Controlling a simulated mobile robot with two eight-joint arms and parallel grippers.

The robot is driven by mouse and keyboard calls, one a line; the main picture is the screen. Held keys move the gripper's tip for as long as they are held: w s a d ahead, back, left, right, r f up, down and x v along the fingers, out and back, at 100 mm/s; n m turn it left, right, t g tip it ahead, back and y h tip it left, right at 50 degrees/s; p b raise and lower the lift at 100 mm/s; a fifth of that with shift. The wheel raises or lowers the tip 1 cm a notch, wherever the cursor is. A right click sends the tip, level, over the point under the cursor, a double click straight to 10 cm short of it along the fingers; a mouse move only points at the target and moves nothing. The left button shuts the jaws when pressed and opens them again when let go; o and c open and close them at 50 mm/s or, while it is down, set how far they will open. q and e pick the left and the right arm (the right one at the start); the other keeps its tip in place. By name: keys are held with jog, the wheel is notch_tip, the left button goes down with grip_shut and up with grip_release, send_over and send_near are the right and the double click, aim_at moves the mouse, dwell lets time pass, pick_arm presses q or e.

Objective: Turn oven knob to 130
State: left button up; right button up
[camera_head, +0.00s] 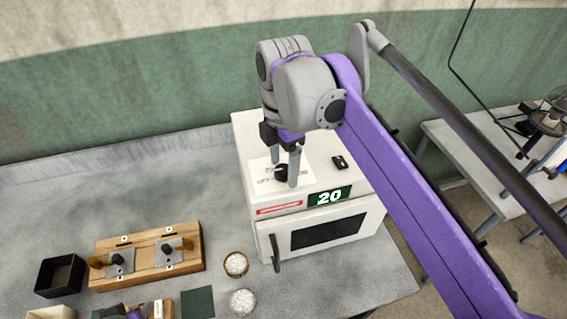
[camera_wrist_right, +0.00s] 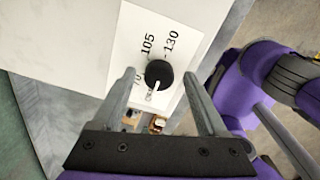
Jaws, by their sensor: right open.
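The white oven (camera_head: 317,213) stands on the grey table, with a green display (camera_head: 329,196) reading 20. Its black round knob (camera_head: 281,173) sits on a white dial plate on top. My right gripper (camera_head: 284,175) is open, pointing down, with one finger on each side of the knob. The wrist view shows gaps between the fingers and knob. A purple and dark part at the bottom edge may be my left gripper, mostly cut off.
A wooden board with two metal plates (camera_head: 146,255), a black box (camera_head: 60,276), a bowl of white grain (camera_head: 236,264) and a second small bowl (camera_head: 242,302) are left of the oven. A small black item (camera_head: 340,162) lies on the oven top. Another table (camera_head: 480,165) stands at right.

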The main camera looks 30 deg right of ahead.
jog(key=shift+w, duration=0.1)
grip_shut()
dwell(0.3)
